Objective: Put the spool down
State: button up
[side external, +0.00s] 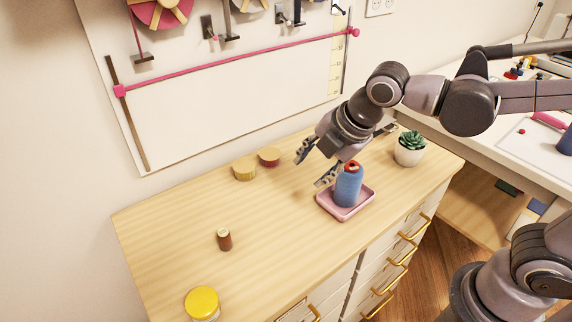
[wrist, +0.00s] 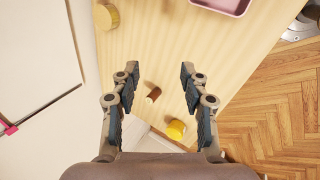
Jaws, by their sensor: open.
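A small brown spool (side external: 224,239) stands upright on the wooden tabletop, left of centre. It also shows in the wrist view (wrist: 153,95), between my fingers in the picture but farther off on the table. My gripper (side external: 315,164) is open and empty above the table, well to the right of the spool and apart from it. Its two fingers (wrist: 160,75) are spread wide in the wrist view. A blue cylinder with a red top (side external: 347,187) stands on a pink tray (side external: 325,205), close to my gripper in the side view; I cannot tell whether it is a thread cone or a bottle.
A yellow-lidded jar (side external: 202,303) stands at the front left. A tan round tin (side external: 244,171) and a red-topped one (side external: 269,157) sit near the wall. A potted succulent (side external: 409,150) stands at the right. The tabletop around the spool is clear.

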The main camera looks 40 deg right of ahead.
jog(key=s+d+f+m+t, duration=0.1)
jog(key=s+d+m, duration=0.2)
jog(key=d+m, duration=0.3)
jog(key=s+d+f+m+h, duration=0.1)
jog(key=s+d+m, duration=0.3)
jog(key=m, duration=1)
jog(key=d, duration=0.2)
jog(key=shift+d+f+t, duration=0.25)
jog(key=shift+d+t, duration=0.1)
jog(key=shift+t, duration=0.05)
